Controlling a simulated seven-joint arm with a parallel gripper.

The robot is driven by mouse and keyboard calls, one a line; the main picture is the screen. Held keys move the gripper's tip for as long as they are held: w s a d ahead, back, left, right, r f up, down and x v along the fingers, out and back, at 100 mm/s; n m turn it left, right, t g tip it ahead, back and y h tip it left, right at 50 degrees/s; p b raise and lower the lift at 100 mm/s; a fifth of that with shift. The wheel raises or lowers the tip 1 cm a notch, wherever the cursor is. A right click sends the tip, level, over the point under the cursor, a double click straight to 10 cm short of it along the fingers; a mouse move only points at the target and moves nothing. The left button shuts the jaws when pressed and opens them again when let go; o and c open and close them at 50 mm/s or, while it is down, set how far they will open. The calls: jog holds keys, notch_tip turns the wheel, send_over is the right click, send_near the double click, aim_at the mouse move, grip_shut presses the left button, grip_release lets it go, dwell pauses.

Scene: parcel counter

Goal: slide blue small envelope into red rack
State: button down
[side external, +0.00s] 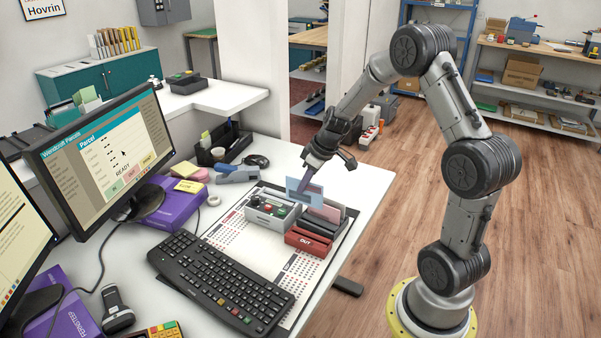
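The small blue envelope (292,190) is upright above the back of the racks on the counter. My gripper (305,188) reaches down to it from above and appears shut on it, with a finger across its face. The red rack (305,242), marked OUT, stands on the counter below and slightly right of the envelope. Grey and pinkish upright pieces stand behind its red front. The envelope's lower edge is partly hidden behind the grey box, and I cannot tell its exact gap to the rack.
A grey box with red and green items (268,213) stands close left of the red rack. A black keyboard (221,280) lies in front. The counter's right edge is near the rack.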

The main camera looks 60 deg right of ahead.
aim_at(311, 205)
jog(key=s+f, duration=0.1)
jog(key=s+a+f, duration=0.1)
jog(key=f, duration=0.1)
jog(key=s+a+f, duration=0.1)
jog(key=shift+f, duration=0.4)
jog(key=shift+d+f, duration=0.1)
jog(key=shift+f, duration=1.7)
jog(key=shift+f, duration=1.85)
jog(key=c, duration=1)
grip_release()
jog(key=v, duration=1.4)
jog(key=shift+a, duration=0.25)
jog(key=shift+a+f, duration=0.1)
